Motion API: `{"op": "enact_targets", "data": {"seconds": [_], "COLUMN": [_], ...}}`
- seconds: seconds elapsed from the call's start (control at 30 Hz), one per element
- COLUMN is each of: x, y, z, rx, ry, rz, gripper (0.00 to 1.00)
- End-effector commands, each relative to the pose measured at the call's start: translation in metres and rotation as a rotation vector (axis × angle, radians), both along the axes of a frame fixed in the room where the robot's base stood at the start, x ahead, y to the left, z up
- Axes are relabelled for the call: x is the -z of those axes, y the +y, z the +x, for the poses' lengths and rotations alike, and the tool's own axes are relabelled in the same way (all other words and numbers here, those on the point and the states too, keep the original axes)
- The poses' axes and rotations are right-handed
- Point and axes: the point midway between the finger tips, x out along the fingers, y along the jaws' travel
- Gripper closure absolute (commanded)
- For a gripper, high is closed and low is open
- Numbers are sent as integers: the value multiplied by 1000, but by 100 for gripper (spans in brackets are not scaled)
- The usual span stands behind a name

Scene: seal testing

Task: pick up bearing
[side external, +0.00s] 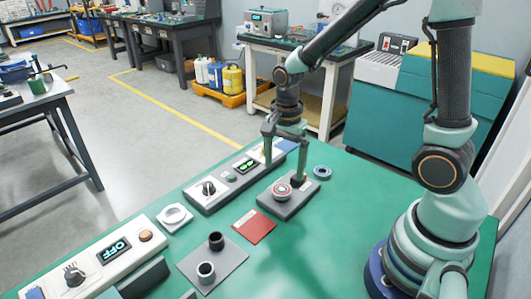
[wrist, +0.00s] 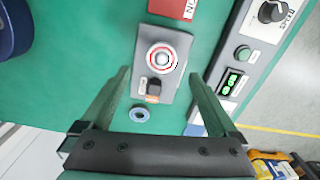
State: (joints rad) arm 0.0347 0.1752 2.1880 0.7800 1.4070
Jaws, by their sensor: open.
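A small blue-grey ring (side external: 322,171) with a hole in its middle, which looks like the bearing, lies flat on the green table (side external: 365,205). It also shows in the wrist view (wrist: 138,114), between my fingers and nearer the left one. My gripper (side external: 284,166) is open and empty, its fingers pointing down. In the side view it hangs over the grey plate (side external: 270,203), left of the ring. In the wrist view my fingers (wrist: 160,75) lie either side of the plate's near end. Exact height above the table is hard to tell.
The plate bears a red-and-white round part (side external: 281,189) and a dark knob (wrist: 154,86). A control box (side external: 208,188) stands behind it.

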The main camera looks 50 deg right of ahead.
Motion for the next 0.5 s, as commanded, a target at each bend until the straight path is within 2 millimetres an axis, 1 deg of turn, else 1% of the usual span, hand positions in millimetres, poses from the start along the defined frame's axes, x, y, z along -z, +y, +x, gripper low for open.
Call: {"op": "enact_targets", "data": {"seconds": [0.03,0.27,0.5], "x": [6,20,52], "y": [0,1,2], "z": [-1,0,2], "rx": [-1,-2,-2], "ry": [4,1,3], "rz": [0,0,0], "gripper": [5,5,5]}}
